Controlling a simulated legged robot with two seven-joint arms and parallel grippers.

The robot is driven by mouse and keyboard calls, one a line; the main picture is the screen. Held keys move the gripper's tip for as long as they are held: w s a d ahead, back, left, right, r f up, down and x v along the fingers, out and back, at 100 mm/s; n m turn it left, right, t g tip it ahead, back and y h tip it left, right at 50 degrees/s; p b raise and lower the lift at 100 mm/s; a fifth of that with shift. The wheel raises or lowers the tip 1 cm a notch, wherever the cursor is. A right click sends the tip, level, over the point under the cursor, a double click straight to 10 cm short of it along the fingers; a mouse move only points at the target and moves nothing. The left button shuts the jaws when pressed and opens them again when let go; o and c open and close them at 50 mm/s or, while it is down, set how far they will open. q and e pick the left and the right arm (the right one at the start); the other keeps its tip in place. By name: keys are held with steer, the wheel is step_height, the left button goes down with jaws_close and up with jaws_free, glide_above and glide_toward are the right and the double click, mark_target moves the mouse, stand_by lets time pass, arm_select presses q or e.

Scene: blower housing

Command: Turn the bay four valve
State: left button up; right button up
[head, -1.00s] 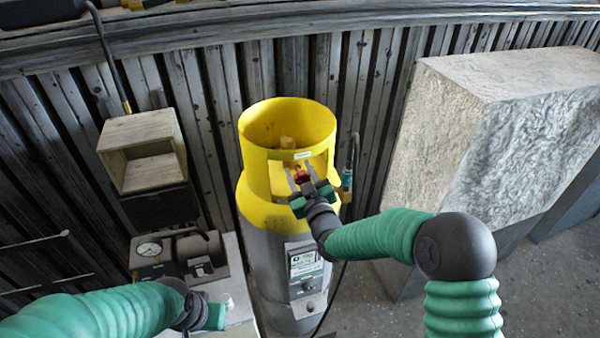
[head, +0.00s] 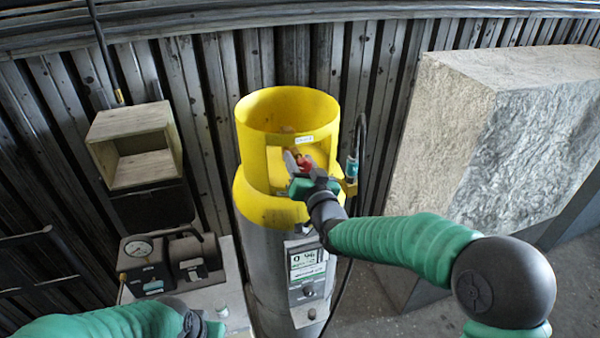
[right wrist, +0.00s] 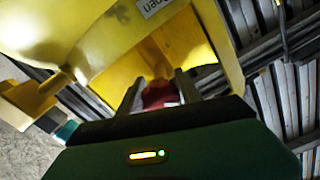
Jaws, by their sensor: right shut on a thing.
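A tall gas cylinder (head: 270,222) stands upright, with a grey body and a yellow collar (head: 262,107) around its top. A red valve handle (head: 304,163) shows inside the opening in the collar. It also shows in the right wrist view (right wrist: 161,95), between my two fingers. My right gripper (head: 298,163) reaches into the opening from the front right and is shut on the red valve handle. A small label (head: 304,139) sits on the collar above the opening; its text is too small to read in the head view. My left gripper (head: 207,326) is at the lower left, its fingers unclear.
A hose (head: 362,130) with a fitting rises right of the collar. A gauge device (head: 145,265) sits on a bench at left, below an open wooden box (head: 146,165). A large stone-like block (head: 450,140) stands right. A ribbed wall is behind.

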steer(key=m+b, duration=0.4)
steer(key=m, duration=0.1)
steer(key=f+m+b, duration=0.1)
steer(key=m+b, duration=0.1)
steer(key=b, duration=0.1)
steer(key=shift+a, duration=0.1)
steer(key=shift+a+r+m+b, duration=0.1)
steer(key=shift+r+m+b, duration=0.05)
steer(key=shift+m+b, duration=0.85)
steer(key=shift+r+m+b, duration=0.1)
steer(key=shift+m+b, duration=0.55)
steer(key=shift+m, duration=0.55)
steer(key=o, duration=1.2)
steer(key=shift+c, duration=0.2)
steer(key=shift+o, duration=1)
steer(key=shift+r, duration=0.15)
steer(key=shift+r, duration=0.1)
